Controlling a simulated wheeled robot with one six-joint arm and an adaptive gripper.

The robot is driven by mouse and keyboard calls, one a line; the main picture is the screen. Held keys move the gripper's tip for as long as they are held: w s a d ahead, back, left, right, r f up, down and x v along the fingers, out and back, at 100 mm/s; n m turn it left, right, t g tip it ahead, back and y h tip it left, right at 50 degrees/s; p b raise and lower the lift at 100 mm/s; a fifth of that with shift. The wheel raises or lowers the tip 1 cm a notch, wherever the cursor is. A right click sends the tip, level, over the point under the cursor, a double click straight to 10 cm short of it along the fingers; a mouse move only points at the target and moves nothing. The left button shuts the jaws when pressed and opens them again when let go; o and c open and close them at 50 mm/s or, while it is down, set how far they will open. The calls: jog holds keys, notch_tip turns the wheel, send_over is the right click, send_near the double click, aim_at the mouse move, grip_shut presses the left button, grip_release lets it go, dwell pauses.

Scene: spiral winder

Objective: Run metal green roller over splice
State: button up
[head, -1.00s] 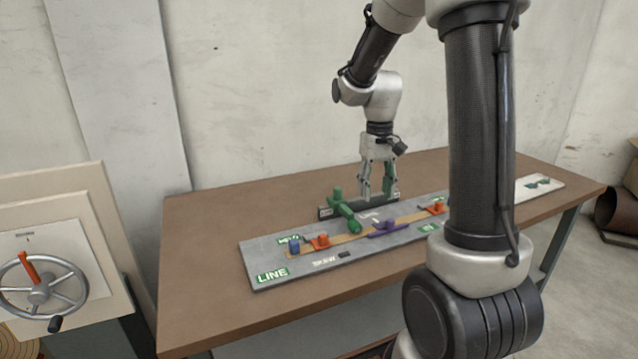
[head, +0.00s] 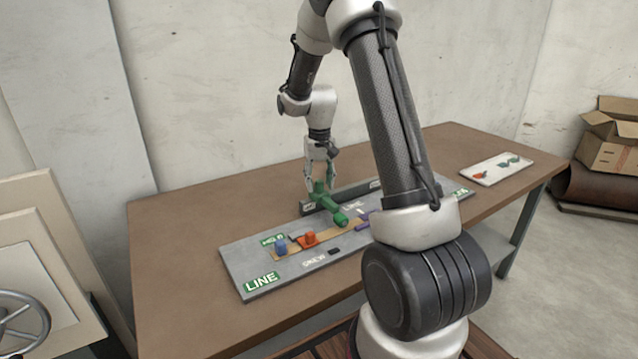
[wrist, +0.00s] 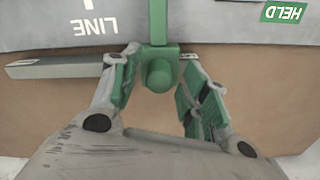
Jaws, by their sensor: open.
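The green roller (head: 333,210) lies at the back of the grey board (head: 243,270), with an upright knob at its rear end. My gripper (head: 319,182) points down over that knob. In the wrist view my gripper (wrist: 160,62) is open, with one finger on each side of the roller's round green knob (wrist: 158,76). I cannot tell whether either finger touches it. A tan strip (head: 345,236) runs along the board, with a blue peg (head: 281,246) and an orange clamp (head: 307,239) at its left. A purple piece (head: 363,219) is partly hidden by my arm.
The board lies on a brown table (head: 180,240). A dark bar (head: 350,194) stands along its back edge. A white tray (head: 480,177) with small coloured pieces sits at the table's right. A handwheel panel (head: 40,265) stands at left. The table's left part is clear.

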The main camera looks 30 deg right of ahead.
jog(key=shift+f, duration=0.4)
grip_shut()
jog(key=shift+d, duration=0.1)
jog(key=d, duration=2)
jog(key=shift+w, duration=0.35)
jog(key=shift+d+r, duration=0.1)
jog(key=shift+d, duration=0.05)
